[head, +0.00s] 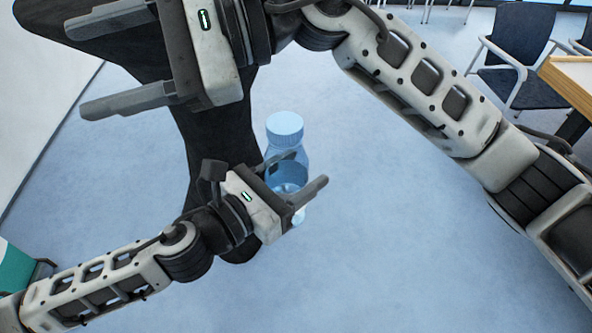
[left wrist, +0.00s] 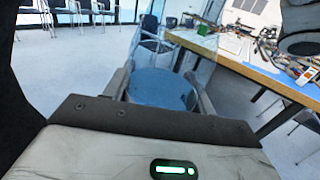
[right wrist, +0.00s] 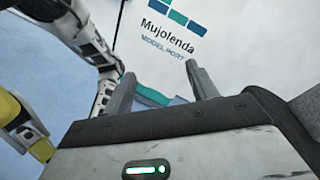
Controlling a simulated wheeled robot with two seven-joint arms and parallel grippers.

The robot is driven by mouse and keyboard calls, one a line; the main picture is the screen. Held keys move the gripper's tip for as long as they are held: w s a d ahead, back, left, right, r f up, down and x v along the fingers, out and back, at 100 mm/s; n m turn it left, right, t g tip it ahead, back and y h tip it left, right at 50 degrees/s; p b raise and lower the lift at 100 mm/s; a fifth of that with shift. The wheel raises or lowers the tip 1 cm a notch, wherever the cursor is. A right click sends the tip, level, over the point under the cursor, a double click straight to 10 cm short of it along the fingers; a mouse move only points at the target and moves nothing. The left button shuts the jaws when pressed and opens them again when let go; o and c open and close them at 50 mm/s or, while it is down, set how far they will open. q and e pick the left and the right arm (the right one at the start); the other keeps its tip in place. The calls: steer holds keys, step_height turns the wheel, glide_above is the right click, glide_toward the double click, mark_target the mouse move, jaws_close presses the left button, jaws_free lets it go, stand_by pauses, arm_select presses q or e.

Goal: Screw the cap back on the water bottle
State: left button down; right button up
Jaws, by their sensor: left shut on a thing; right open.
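A clear blue water bottle (head: 288,170) stands roughly upright in the air over the floor in the head view. A blue ribbed cap (head: 284,123) sits on top of its neck; how tight it is I cannot tell. My left gripper (head: 307,171) is shut around the bottle's body, below the cap. The bottle (left wrist: 160,87) also shows between the fingers in the left wrist view. My right gripper (head: 80,68) is open and empty, above and left of the bottle in the head view, apart from the cap. Its fingers (right wrist: 160,88) are spread in the right wrist view.
A wooden-edged table (head: 570,82) and chairs (head: 517,50) stand at the upper right. The table in the left wrist view (left wrist: 262,70) carries clutter. A white panel with lettering (right wrist: 185,40) faces the right wrist. A teal object (head: 15,268) is at lower left. Floor around the bottle is clear.

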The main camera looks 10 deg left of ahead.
step_height(320, 180, down, 4)
steer(key=d+n+t+h, duration=0.1)
steer(key=n+h, duration=0.4)
steer(key=h, duration=0.1)
steer(key=r+n+t+h, duration=0.2)
steer(key=n+t+h, duration=0.4)
steer(key=n+h, duration=0.3)
glide_above(285, 123)
steer(key=shift+w+m+h, duration=0.1)
steer(key=shift+m+h, duration=0.2)
steer(key=shift+m, duration=0.3)
steer(key=shift+f, duration=0.1)
steer(key=shift+f, duration=4)
steer(key=shift+c, duration=0.4)
